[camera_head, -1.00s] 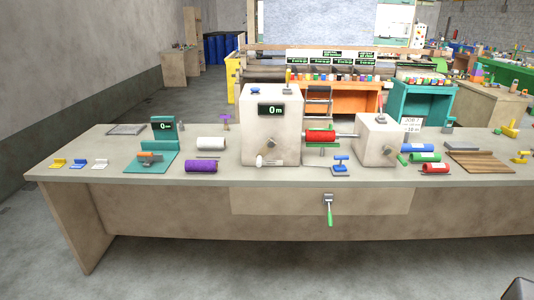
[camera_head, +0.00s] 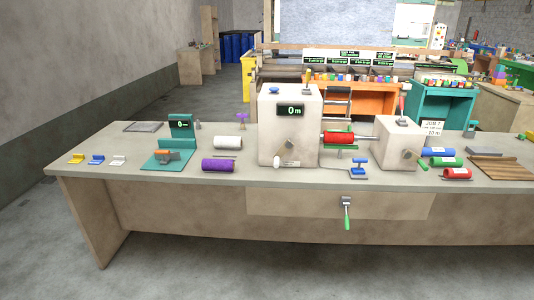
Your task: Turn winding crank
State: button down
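A large beige box (camera_head: 270,130) with a display reading 0 m stands on the long workbench. A crank with a white knob (camera_head: 277,163) is on its front, low down. A smaller beige box (camera_head: 388,150) to the right has a crank with a green handle (camera_head: 422,166) at its front right. A red roll (camera_head: 338,138) sits on a shaft between the two boxes. Another green-handled lever (camera_head: 347,220) hangs at the bench front. I cannot tell which of these is the winding crank. My gripper is not in view.
The workbench (camera_head: 200,181) spans the view. White (camera_head: 228,143) and purple (camera_head: 218,166) rolls lie left of the large box. A blue clamp-like piece (camera_head: 359,167) stands before the red roll. Several coloured rolls lie at the right. The floor (camera_head: 200,270) in front is clear.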

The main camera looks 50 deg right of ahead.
aim_at(288, 145)
jog(key=i, duration=0.95)
jog(key=z, duration=0.05)
